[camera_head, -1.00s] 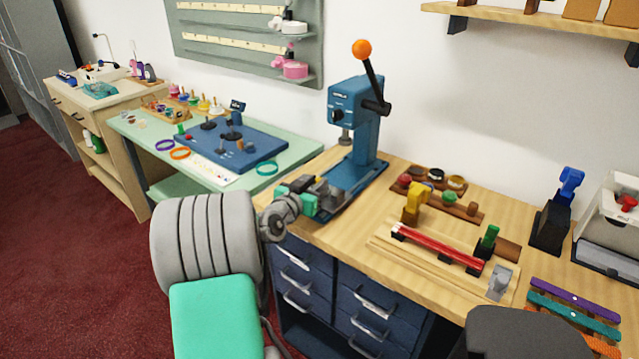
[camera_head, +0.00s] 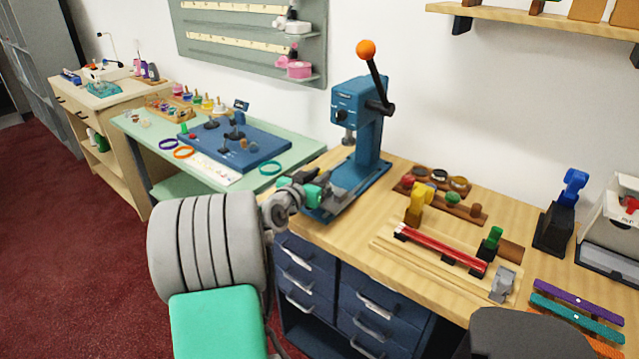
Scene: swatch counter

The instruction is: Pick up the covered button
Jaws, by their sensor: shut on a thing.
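My gripper (camera_head: 322,186) is at the front left corner of the work table, by the base of the blue lever press (camera_head: 352,108). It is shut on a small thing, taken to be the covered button. The button itself cannot be made out; my wrist and gripper hide it. The press stands upright with its black lever and orange knob raised. Its blue base plate (camera_head: 362,177) shows just behind and right of my gripper. Whether the gripper touches the base cannot be told.
Right of the press, a dark wooden tray of small round pieces (camera_head: 436,183) and a wooden jig with a red bar (camera_head: 440,247) fill the wood table (camera_head: 400,170). A green table (camera_head: 296,152) with a blue board (camera_head: 262,152) stands at left.

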